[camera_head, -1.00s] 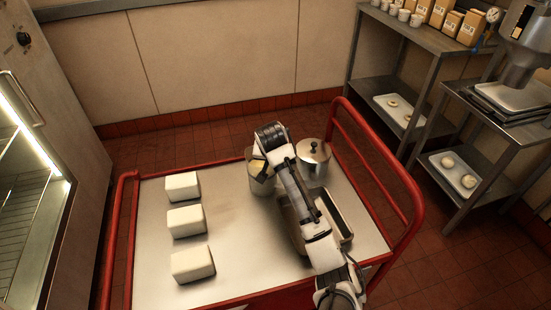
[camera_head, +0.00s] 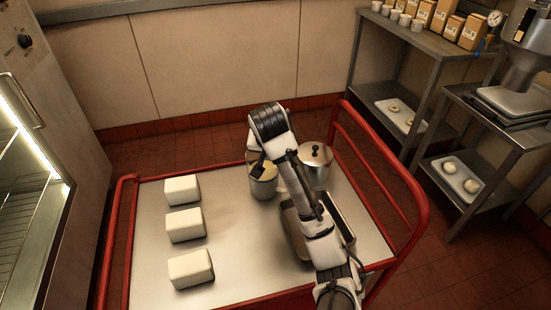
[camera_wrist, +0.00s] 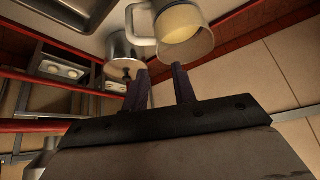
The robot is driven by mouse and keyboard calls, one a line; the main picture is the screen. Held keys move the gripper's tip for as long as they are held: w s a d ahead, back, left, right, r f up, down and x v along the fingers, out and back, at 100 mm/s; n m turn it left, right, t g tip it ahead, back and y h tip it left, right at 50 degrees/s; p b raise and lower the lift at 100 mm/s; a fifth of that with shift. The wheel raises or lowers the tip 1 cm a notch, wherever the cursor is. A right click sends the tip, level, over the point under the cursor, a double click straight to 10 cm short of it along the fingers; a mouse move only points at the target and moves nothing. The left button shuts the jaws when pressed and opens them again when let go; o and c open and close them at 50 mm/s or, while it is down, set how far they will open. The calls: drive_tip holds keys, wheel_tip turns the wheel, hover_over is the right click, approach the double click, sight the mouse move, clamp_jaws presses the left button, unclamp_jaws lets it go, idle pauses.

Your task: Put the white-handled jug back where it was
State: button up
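The jug (camera_head: 262,186) stands upright on the cart top, with pale yellow contents. Its white handle (camera_wrist: 139,24) and cup-like body (camera_wrist: 190,42) show in the wrist view; the handle is hidden in the head view. My gripper (camera_wrist: 160,69) is open, with a clear gap between its two dark fingers and nothing in it. The fingertips are close to the jug and its handle, apart from them as far as I can tell. In the head view my wrist is above and behind the jug, and the gripper is mostly hidden.
A lidded metal pot (camera_head: 316,162) stands right of the jug. A metal pan (camera_head: 341,222) lies partly under my arm. Several white blocks (camera_head: 186,225) line the cart's left side. The cart (camera_head: 232,235) has red rails (camera_head: 407,178); its middle is clear.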

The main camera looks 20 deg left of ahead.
drive_tip(key=shift+p+v, duration=0.4)
drive_tip(key=shift+v, duration=0.55)
